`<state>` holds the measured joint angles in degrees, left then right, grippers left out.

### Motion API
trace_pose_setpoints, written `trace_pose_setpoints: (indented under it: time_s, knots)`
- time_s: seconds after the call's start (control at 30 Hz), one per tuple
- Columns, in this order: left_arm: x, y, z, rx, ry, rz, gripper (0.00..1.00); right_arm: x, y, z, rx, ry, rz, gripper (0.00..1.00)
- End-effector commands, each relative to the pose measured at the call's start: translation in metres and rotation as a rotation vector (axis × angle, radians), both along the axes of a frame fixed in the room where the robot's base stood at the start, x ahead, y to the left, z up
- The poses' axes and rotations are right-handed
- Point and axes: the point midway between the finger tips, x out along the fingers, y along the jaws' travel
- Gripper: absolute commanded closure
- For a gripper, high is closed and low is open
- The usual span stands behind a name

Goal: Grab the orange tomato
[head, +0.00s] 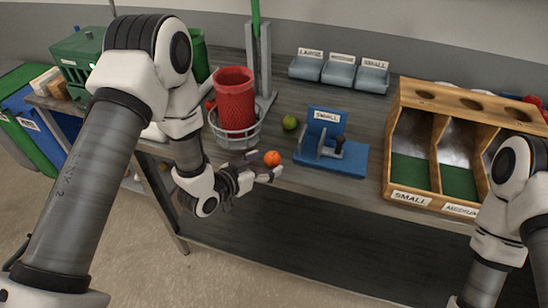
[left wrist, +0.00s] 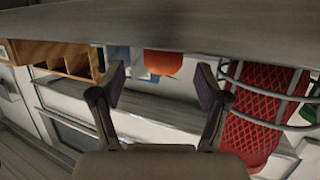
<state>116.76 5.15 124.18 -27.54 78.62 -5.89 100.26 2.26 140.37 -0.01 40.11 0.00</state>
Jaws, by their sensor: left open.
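The orange tomato (head: 271,158) is on the grey workbench near its front edge, between the red mesh basket and the blue SMALL gauge. In the left wrist view the orange tomato (left wrist: 163,63) shows just past and between the fingertips, partly cut off by a grey surface along the top. My left gripper (head: 264,167) is open at the bench's front edge, its fingertips close to the tomato. The left wrist view shows both fingers (left wrist: 160,88) apart with nothing held between them. My right arm shows at the right, but its gripper is out of frame.
A green tomato (head: 290,122) lies behind the orange one. The red mesh basket (head: 235,97) sits in a wire holder to the left. The blue gauge (head: 330,156) stands close on the right. A wooden sorting box (head: 412,200) and grey labelled trays (head: 338,73) are farther off.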

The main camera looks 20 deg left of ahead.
Motion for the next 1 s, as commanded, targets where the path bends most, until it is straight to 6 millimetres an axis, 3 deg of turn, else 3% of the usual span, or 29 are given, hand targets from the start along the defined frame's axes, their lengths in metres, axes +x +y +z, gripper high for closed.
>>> trace_pose_setpoints:
  time_s: [0.1, 0.2, 0.47, 0.63, 0.67, 1.0]
  knots:
    - [0.021, -0.005, 0.001, 0.002, 0.000, -0.002, 0.25, 0.000, 0.000, 0.016, 0.000, 0.000, 0.000, 0.60]
    - [0.035, -0.011, -0.007, 0.002, 0.002, -0.001, 0.25, 0.000, 0.000, 0.018, 0.000, 0.000, 0.000, 0.60]
    - [0.041, -0.013, -0.012, 0.000, 0.004, 0.002, 0.25, 0.000, 0.000, 0.017, 0.000, 0.000, -0.001, 0.60]
    - [0.041, -0.013, -0.012, 0.000, 0.004, 0.002, 0.81, 0.000, 0.000, 0.017, 0.000, 0.000, -0.001, 0.60]
    - [0.040, -0.013, -0.012, 0.000, 0.004, 0.002, 0.85, 0.000, 0.000, 0.017, 0.000, 0.000, -0.001, 0.60]
    - [0.040, -0.013, -0.011, 0.001, 0.005, 0.002, 0.85, 0.000, 0.000, 0.017, 0.000, 0.000, -0.001, 0.60]
